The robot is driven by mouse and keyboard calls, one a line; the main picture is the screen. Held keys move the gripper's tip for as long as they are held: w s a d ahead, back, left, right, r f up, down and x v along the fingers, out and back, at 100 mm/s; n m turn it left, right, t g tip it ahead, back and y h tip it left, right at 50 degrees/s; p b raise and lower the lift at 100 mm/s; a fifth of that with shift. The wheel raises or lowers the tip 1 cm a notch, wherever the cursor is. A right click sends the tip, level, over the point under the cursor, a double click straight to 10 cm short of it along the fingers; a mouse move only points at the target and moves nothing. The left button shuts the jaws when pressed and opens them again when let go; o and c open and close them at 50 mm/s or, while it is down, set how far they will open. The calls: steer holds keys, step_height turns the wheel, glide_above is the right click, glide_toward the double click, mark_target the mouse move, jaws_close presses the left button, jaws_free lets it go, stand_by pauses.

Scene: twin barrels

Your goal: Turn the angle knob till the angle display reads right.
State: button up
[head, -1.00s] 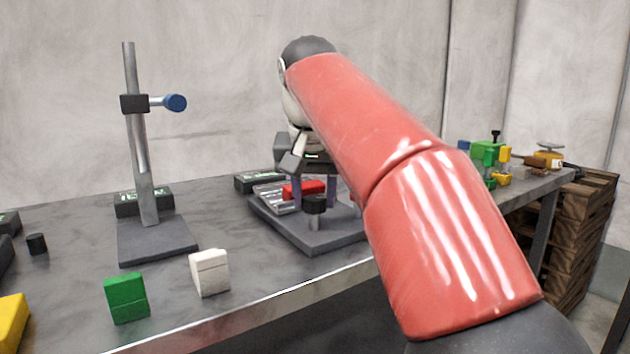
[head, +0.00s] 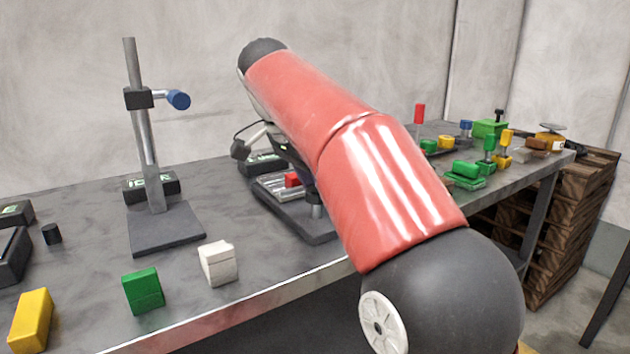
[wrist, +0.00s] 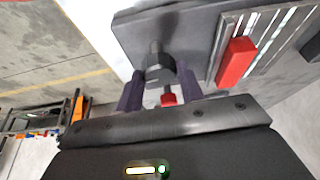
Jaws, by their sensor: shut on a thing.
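The black knob (wrist: 158,70) stands on a short grey post at the edge of a dark plate (wrist: 135,35) in the wrist view. The purple fingers of my gripper (wrist: 159,82) flank the knob and are shut on it. A small red piece (wrist: 168,99) shows between the fingers, nearer my palm. In the head view my red arm hides most of the gripper and knob; the plate (head: 318,233) and part of the post (head: 316,205) show. A black display box (head: 265,164) stands behind the plate, partly covered. I cannot read it, nor tell that it is the angle display.
White (head: 217,264), green (head: 143,291) and yellow (head: 31,320) blocks lie in front. Several coloured fixtures stand right.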

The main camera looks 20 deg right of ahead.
steer(key=shift+m+g, duration=0.3)
steer(key=shift+m, duration=0.6)
steer(key=o, duration=1)
steer(key=shift+r, duration=0.1)
